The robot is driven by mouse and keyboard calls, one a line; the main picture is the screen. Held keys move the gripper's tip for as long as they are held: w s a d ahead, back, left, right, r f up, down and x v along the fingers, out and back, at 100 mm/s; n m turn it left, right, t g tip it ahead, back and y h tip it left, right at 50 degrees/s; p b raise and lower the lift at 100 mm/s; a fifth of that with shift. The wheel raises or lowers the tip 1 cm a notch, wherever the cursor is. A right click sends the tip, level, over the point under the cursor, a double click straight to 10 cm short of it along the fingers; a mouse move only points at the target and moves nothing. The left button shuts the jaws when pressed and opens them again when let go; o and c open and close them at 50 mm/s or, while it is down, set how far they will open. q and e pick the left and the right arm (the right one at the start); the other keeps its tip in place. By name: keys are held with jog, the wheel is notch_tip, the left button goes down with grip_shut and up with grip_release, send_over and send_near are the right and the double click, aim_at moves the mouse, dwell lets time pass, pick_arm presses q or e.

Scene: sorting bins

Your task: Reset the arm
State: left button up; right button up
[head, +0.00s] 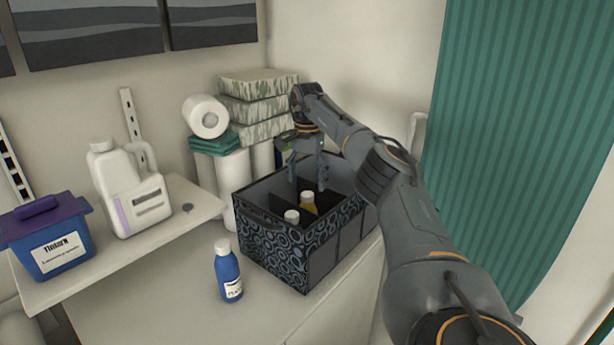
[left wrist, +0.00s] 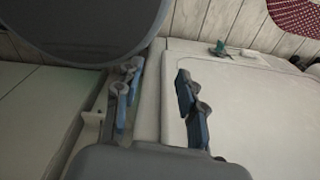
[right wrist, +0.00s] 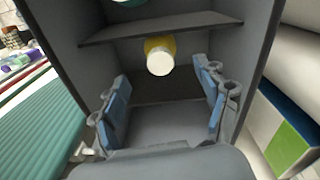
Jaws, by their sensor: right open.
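My right arm (head: 410,210) reaches in from the right over a dark patterned bin (head: 275,252) with compartments. My right gripper (head: 308,184) points down at the bin's back part, its fingers spread with nothing between them. In the right wrist view, the right gripper (right wrist: 168,88) faces a compartment that looks empty, and a yellow bottle (right wrist: 160,56) with a white cap stands just beyond. That yellow bottle (head: 308,203) and another white-capped bottle (head: 292,216) show in the bin in the head view. My left gripper (left wrist: 153,95) shows only in the left wrist view, fingers apart and empty.
A blue bottle (head: 229,272) stands on the counter left of the bin. A white jug (head: 130,190) and a blue tub with a purple lid (head: 50,240) stand on a raised shelf. Paper rolls (head: 207,117) and patterned boxes (head: 252,85) stand behind the bin. A green curtain (head: 520,130) hangs right.

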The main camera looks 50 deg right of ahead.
jog(key=shift+r, duration=1.1)
